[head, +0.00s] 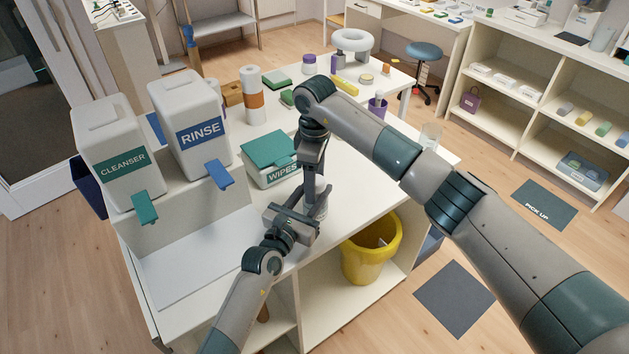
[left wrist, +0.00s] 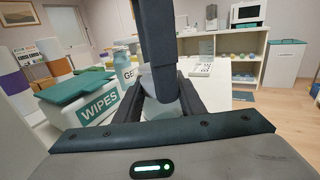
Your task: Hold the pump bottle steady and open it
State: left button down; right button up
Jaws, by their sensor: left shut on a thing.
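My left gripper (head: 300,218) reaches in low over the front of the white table. It is shut on the pump bottle (head: 322,206), a pale bottle mostly hidden by both grippers. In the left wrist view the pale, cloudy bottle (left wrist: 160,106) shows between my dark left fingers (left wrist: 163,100). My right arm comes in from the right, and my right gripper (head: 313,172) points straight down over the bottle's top. In the left wrist view it is a dark upright bar (left wrist: 157,45). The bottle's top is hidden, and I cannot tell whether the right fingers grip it.
A teal-lidded WIPES box (head: 270,163) stands just left of the grippers. CLEANSER (head: 117,158) and RINSE (head: 192,122) dispensers stand further left. A bottle lettered GE (left wrist: 128,76) is close behind. A yellow bin (head: 370,250) stands below on the right.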

pick_arm(q)
jog(key=shift+s+f, duration=0.15)
jog(key=shift+f, duration=0.5)
pick_arm(e)
jog(key=shift+r, duration=2.1)
pick_arm(q)
jog(key=c, duration=1.1)
grip_release()
jog(key=shift+w+r, duration=0.1)
jog(key=shift+w, duration=0.1)
pick_arm(e)
jog(key=shift+w+f, duration=0.1)
jog(key=shift+w, duration=0.1)
pick_arm(q)
jog(key=shift+r, duration=0.15)
jog(key=shift+s, duration=0.2)
jog(key=b+v, duration=0.3)
jog(key=v, duration=1.4)
jog(key=shift+b, duration=0.3)
pick_arm(e)
notch_tip(320, 180, down, 4)
jog(key=shift+r, duration=0.25)
